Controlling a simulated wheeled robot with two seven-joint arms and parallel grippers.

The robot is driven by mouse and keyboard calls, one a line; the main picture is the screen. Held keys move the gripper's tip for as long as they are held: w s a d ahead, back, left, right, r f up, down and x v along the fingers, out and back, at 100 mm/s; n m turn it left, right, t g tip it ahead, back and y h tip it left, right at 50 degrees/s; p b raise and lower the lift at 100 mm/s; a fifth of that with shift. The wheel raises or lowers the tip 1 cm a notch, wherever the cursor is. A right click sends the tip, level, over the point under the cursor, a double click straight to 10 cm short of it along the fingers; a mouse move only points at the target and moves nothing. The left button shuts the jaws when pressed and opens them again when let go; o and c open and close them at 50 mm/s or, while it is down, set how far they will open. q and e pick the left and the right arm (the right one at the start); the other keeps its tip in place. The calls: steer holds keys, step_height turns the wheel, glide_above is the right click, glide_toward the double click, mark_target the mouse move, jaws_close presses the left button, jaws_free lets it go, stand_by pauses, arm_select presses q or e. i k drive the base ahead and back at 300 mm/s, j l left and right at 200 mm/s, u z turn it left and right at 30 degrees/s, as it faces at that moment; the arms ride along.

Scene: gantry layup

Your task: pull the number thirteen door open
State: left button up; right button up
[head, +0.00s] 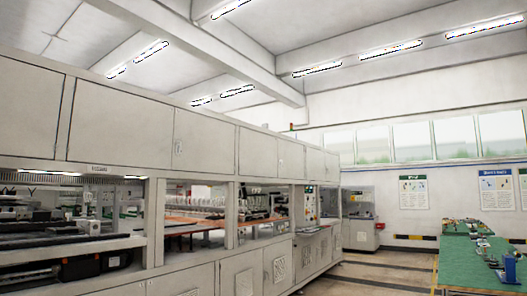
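A long pale grey machine runs from the left foreground toward the back. A row of upper cabinet doors (118,122) lines its top, and they look shut. Lower doors (277,265) with small vent panels line its base and also look shut. I cannot read a number on any door, so I cannot tell which is number thirteen. A small label (100,169) sits under the upper doors, too small to read. Neither of my grippers is in view.
Open bays between the door rows show machinery and an orange surface (190,222). A green-topped table (468,262) with small parts stands at the right. An aisle (375,268) lies between machine and table. Posters (413,191) hang on the back wall.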

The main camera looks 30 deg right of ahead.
mark_target(209, 144)
steer(key=z, duration=0.65)
steer(key=i, duration=0.15)
steer(key=i+l+z, duration=0.1)
steer(key=i+z, duration=0.25)
steer(key=i, duration=2.85)
steer(key=i+u, duration=0.15)
steer(key=i, duration=0.3)
steer(key=i+l+u, duration=0.2)
steer(key=i, duration=0.2)
steer(key=i+l+u, duration=0.15)
steer(key=i, duration=0.3)
steer(key=i+l+u, duration=0.2)
steer(key=i, duration=0.2)
steer(key=i+l+u, duration=0.6)
steer(key=i+l, duration=0.1)
steer(key=i, duration=0.1)
